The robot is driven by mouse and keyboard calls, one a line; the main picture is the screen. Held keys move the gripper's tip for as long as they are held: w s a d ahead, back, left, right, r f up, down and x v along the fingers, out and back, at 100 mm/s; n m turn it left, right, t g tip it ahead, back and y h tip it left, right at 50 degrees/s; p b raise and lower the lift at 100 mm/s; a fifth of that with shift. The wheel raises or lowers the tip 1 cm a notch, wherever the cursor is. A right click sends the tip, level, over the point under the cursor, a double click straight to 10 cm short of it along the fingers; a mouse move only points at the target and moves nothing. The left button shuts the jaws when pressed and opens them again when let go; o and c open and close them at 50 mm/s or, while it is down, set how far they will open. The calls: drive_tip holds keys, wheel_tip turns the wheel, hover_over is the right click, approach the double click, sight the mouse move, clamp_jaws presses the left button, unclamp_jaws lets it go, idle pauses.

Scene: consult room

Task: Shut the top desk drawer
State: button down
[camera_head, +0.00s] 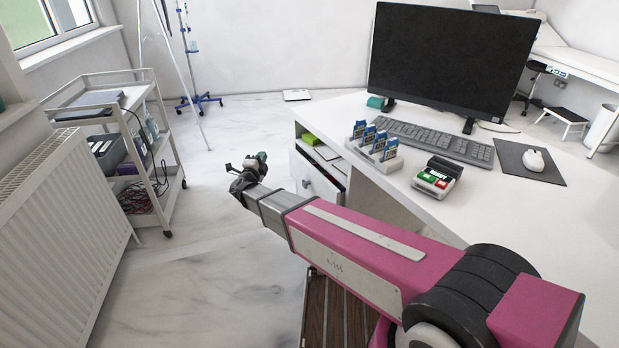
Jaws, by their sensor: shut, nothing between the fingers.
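The top desk drawer (316,178) stands open under the left end of the white desk (450,200). Its white front has a dark round knob, and a green item and papers show inside it. My gripper (240,170) is at the end of my pink arm, to the left of the drawer front and apart from it in the picture. Its fingers are small and partly blurred in this view; they are shut and empty. My arm hides the lower part of the desk's drawer side.
A white trolley (110,112) with cables and boxes stands at the left, beside a radiator (60,215). A monitor (448,60), keyboard (430,140), card holder (374,150) and mouse (534,160) are on the desk.

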drive_tip(key=s+d+f+m+g+h, duration=0.3)
drive_tip(key=d+f+m+h, duration=0.1)
drive_tip(key=m+h, duration=0.2)
drive_tip(key=m+g+h, duration=0.4)
drive_tip(key=g, duration=0.2)
approach(315, 174)
drive_tip(key=x, duration=0.7)
drive_tip(key=shift+w+d+f, duration=0.15)
drive_tip(key=shift+w+f, duration=0.05)
drive_tip(key=shift+w, duration=0.05)
drive_tip(key=shift+w+d, duration=0.1)
drive_tip(key=shift+x, duration=2.2)
drive_tip(key=v, duration=1.1)
